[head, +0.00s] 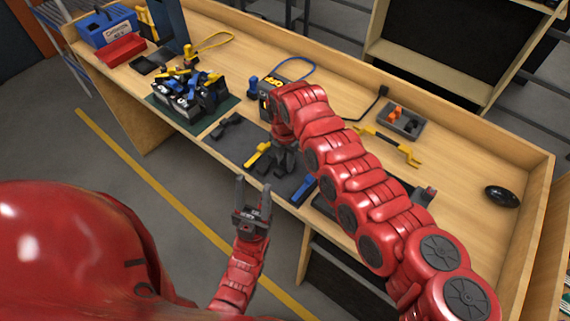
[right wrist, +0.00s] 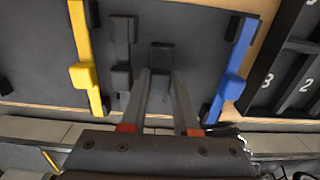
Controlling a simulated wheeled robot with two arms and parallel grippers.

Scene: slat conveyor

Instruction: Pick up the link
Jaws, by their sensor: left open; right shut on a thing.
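My right gripper (head: 283,164) is low over the dark mat (head: 238,148) on the bench. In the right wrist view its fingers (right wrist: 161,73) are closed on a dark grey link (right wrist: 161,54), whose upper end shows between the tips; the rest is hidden. Whether it touches the mat I cannot tell. To the left lie another dark link (right wrist: 122,52) and a yellow link (right wrist: 84,55); to the right lies a blue link (right wrist: 236,65). The yellow (head: 258,155) and blue (head: 302,190) links also show in the head view. My left gripper (head: 254,187) is open and empty before the bench's front edge.
A black tray with numbered slots (right wrist: 290,72) lies right of the blue link. Black battery-like blocks (head: 187,97) stand on a green mat. A grey bin with orange parts (head: 401,121), a yellow tool (head: 395,146) and a black oval object (head: 502,196) lie farther right.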

